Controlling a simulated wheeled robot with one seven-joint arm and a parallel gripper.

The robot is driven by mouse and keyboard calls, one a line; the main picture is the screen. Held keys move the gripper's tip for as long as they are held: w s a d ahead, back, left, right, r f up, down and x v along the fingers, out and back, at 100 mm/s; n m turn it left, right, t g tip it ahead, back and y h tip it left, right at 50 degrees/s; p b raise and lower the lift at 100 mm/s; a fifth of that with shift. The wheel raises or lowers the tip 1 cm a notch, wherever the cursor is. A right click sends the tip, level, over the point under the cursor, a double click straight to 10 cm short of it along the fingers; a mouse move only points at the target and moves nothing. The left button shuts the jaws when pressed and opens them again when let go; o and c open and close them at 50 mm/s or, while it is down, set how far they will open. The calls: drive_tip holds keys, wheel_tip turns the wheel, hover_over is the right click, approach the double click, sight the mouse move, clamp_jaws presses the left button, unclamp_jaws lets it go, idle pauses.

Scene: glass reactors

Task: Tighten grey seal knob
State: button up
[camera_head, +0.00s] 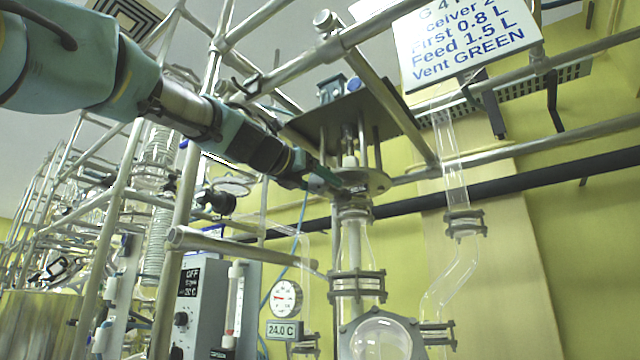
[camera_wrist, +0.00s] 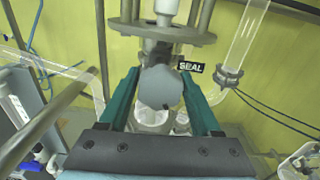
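The grey seal knob (camera_wrist: 160,88) is a round, smooth cap in the middle of the wrist view, with a small dark mark on its lower right. A black label reading SEAL (camera_wrist: 190,66) shows just right of it. My gripper (camera_wrist: 160,74) has its two teal fingers apart, one on each side of the knob. The knob nearly fills the space between them, and I cannot tell whether they touch it. In the head view my gripper (camera_head: 335,178) reaches the metal flange (camera_head: 372,180) on top of the glass column; the knob is not clear there.
Vertical rods and a dark motor plate (camera_head: 345,112) stand over the flange. Metal frame bars cross around my arm. A glass side tube (camera_head: 452,185) runs down at the right. A grey control box (camera_head: 205,300) and a round gauge (camera_head: 285,298) are below left.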

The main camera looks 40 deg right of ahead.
drive_tip(key=c, duration=0.9)
drive_tip(key=shift+m, duration=0.3)
